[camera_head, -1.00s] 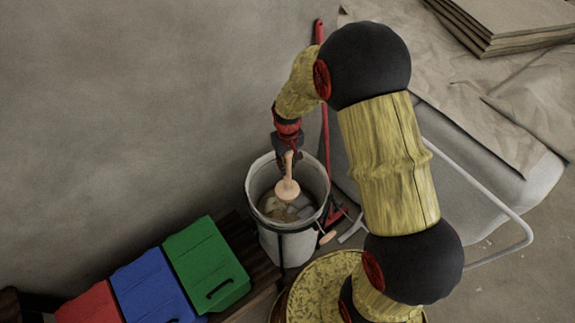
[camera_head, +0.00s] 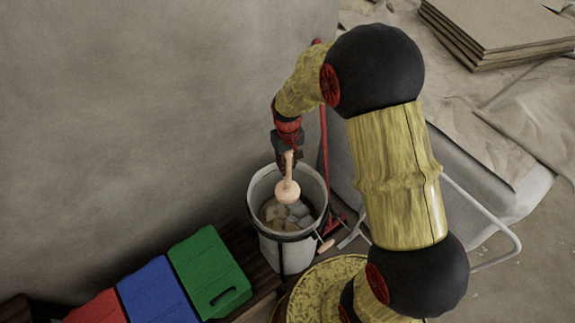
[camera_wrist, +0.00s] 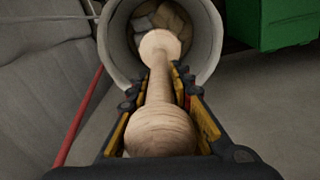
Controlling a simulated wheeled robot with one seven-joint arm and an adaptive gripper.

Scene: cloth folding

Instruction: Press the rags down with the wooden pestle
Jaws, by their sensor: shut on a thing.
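The wooden pestle (camera_head: 288,190) is light wood with a round, wide lower end. My gripper (camera_head: 288,158) is shut on its handle and holds it over the bucket, lower end down. In the wrist view the pestle (camera_wrist: 160,90) runs away from me between the two fingers (camera_wrist: 160,108), toward the bucket mouth. The pale bucket (camera_head: 262,190) stands on the floor. The rags (camera_head: 298,209), grey and tan folded pieces, lie inside it, partly hidden by the pestle. They also show in the wrist view (camera_wrist: 176,22). The pestle's end appears apart from the rags.
Red, blue and green bins (camera_head: 208,272) stand on a dark wooden bench to the left. A red-handled tool (camera_head: 324,150) leans behind the bucket. A white tubular frame (camera_head: 490,215) and stacked boards (camera_head: 500,30) are at the right. A wall rises behind.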

